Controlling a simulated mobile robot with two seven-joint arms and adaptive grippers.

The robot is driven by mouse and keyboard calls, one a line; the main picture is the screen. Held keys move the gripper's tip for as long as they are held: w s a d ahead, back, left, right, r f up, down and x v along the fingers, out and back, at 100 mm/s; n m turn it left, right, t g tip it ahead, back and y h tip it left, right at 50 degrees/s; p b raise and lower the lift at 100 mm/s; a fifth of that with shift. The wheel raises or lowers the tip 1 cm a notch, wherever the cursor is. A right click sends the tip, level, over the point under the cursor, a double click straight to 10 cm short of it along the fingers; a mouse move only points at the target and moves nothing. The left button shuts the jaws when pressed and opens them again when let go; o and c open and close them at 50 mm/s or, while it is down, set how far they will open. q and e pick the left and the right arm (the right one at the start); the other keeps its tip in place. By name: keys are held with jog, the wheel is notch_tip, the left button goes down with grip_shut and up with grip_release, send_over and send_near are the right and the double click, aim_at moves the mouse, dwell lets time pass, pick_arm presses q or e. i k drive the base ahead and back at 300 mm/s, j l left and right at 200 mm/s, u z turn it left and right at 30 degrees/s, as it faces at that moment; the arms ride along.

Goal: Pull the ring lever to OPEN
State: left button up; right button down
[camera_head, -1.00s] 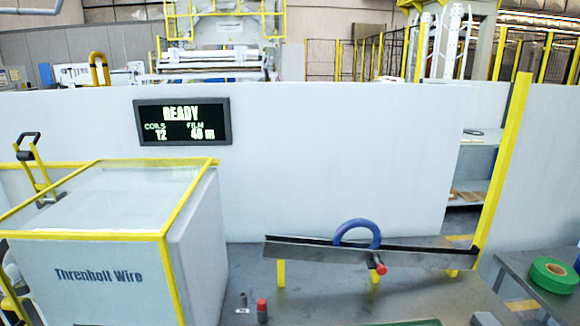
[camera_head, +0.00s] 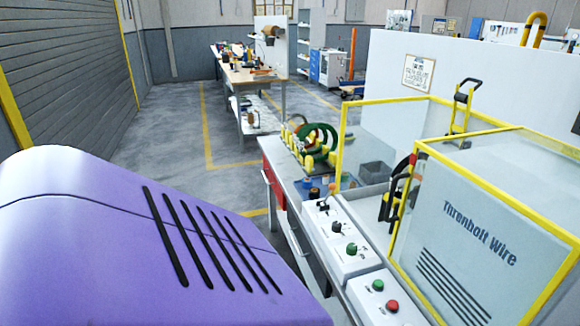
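I cannot tell for certain which part is the ring lever, and no OPEN label is readable. A yellow lever with a black looped handle (camera_head: 465,97) stands upright behind the yellow-framed machine marked Threnholt Wire (camera_head: 478,235). Dark curved parts (camera_head: 395,192) show inside the machine's open yellow frame. Neither of my grippers is in view.
A nearer box has a green button (camera_head: 377,286) and a red button (camera_head: 392,306). A workbench (camera_head: 240,76) is further back. Open grey floor (camera_head: 170,115) lies to the left.

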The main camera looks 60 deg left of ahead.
aim_at(332, 187)
jog(key=k+u, duration=0.1)
jog(key=u, duration=1.5)
